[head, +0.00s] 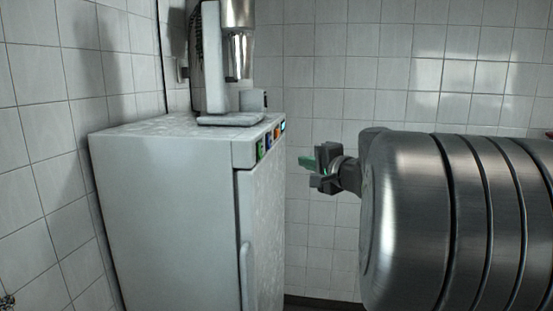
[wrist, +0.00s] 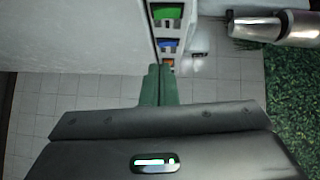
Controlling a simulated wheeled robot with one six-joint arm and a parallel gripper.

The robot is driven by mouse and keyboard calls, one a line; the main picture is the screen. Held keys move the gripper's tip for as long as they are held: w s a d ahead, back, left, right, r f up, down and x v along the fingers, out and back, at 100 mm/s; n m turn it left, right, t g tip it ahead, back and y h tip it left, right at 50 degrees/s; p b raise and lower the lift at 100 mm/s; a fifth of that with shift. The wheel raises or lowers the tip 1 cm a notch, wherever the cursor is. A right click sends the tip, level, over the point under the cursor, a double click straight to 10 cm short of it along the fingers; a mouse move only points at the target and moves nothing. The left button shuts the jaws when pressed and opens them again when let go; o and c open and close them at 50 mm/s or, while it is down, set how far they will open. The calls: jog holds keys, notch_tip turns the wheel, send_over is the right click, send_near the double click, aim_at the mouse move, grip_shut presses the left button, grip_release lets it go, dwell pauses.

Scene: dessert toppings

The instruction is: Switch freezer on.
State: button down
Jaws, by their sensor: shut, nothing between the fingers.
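The white freezer (head: 170,200) stands at the centre left in the head view, its door handle at the front edge. A small row of switches runs along its upper front edge: a green switch (head: 260,149), a blue one (head: 269,141) and an orange one (head: 277,132), with a lit display (head: 283,126) beyond. In the wrist view I see the green switch (wrist: 168,12), the blue switch (wrist: 166,45) and part of the orange switch (wrist: 168,64). My gripper (head: 308,169) is right of the panel, apart from the freezer. Its green fingers (wrist: 158,70) are shut and empty.
A drink mixer (head: 213,60) with a metal cup (head: 238,45) stands on the freezer top. Tiled walls close off the left and back. The wrist view shows a green, grass-like surface (wrist: 295,95) at right. Open space lies between freezer and gripper.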

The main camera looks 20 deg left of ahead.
jog(key=p, duration=0.3)
send_near(262, 157)
jog(key=w+a, duration=0.2)
jog(key=w, duration=0.3)
jog(key=a, duration=0.1)
jog(key=s+a, duration=0.1)
jog(key=a, duration=0.1)
jog(key=shift+f, duration=0.15)
jog(key=shift+s+a+f+b, duration=0.1)
jog(key=shift+a+f+b, duration=0.15)
jog(key=shift+b, duration=1)
jog(key=s+d+f+b, duration=0.1)
jog(key=s+d+b, duration=0.2)
jog(key=d, duration=0.9)
jog(key=shift+s+d+b, duration=0.2)
jog(key=shift+s+b, duration=0.15)
jog(key=shift+s, duration=0.25)
